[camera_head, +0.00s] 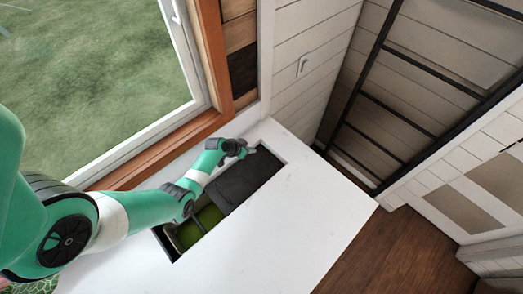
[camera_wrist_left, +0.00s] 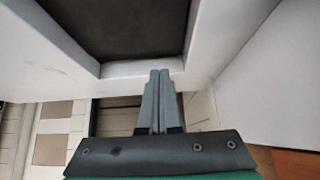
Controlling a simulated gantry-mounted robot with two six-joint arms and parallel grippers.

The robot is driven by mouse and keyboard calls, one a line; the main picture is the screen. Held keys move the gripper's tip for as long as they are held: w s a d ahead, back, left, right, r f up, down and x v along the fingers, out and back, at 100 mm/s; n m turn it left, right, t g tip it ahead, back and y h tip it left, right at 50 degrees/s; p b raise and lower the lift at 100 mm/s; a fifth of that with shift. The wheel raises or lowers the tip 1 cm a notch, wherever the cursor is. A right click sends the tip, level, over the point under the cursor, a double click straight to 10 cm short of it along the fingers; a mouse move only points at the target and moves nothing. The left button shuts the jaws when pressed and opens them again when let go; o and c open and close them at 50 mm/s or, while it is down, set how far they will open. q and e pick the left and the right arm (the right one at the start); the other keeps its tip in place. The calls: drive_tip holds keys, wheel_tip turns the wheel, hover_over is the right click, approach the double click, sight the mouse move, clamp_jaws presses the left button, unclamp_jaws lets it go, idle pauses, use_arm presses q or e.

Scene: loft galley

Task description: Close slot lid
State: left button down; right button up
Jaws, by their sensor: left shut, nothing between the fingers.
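The slot is a long rectangular opening cut in the white counter (camera_head: 300,220). A dark flat slot lid (camera_head: 246,182) lies over its far part, and its near part is open. My left gripper (camera_head: 250,152) is at the slot's far end, by the counter's back corner. In the left wrist view its two grey fingers (camera_wrist_left: 158,80) are together and empty, with their tips by the pale rim, and the dark surface (camera_wrist_left: 120,25) lies beyond. I cannot tell whether the fingertips touch the lid or rim. My right gripper is not in view.
Green material (camera_head: 208,215) shows inside the open part of the slot. A window with a wooden frame (camera_head: 214,75) runs along the left, close to my left arm. A plank wall (camera_head: 310,45) stands behind the counter's far end. The counter right of the slot is clear.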

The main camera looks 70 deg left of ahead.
use_arm(q)
drive_tip(key=b+x, duration=0.6)
drive_tip(key=x, duration=0.3)
drive_tip(key=shift+w+f+b, duration=0.15)
drive_tip(key=shift+b, duration=0.15)
